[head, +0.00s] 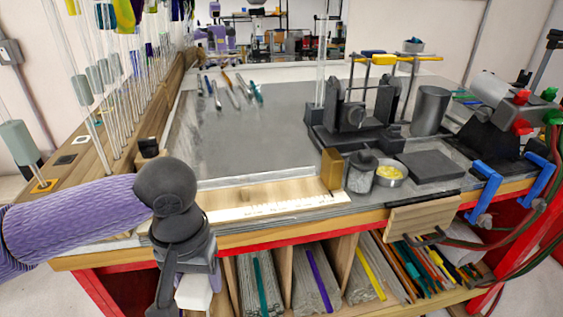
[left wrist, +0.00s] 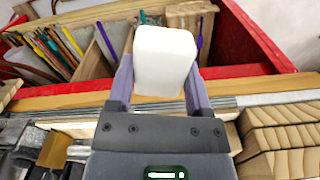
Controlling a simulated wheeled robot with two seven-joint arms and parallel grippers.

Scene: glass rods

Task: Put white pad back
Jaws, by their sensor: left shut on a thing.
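The white pad (left wrist: 165,60) is a white block with rounded edges. In the left wrist view it sits between the two purple fingers of my left gripper (left wrist: 158,85), which is shut on it. In the head view the pad (head: 194,292) shows below my left gripper (head: 185,280), in front of the bench's front edge, at the height of the shelf below. My left arm reaches in from the left with a purple sleeve. The gripper partly hides the pad in the head view. My right gripper is in neither view.
The bench's grey work surface (head: 245,125) is largely clear. Glass rods stand upright at the left. A dark burner fixture (head: 350,118), a grey jar (head: 361,172) and a yellow-filled dish (head: 390,174) stand at the right. Rods fill the red-edged shelf compartments (head: 315,280) below.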

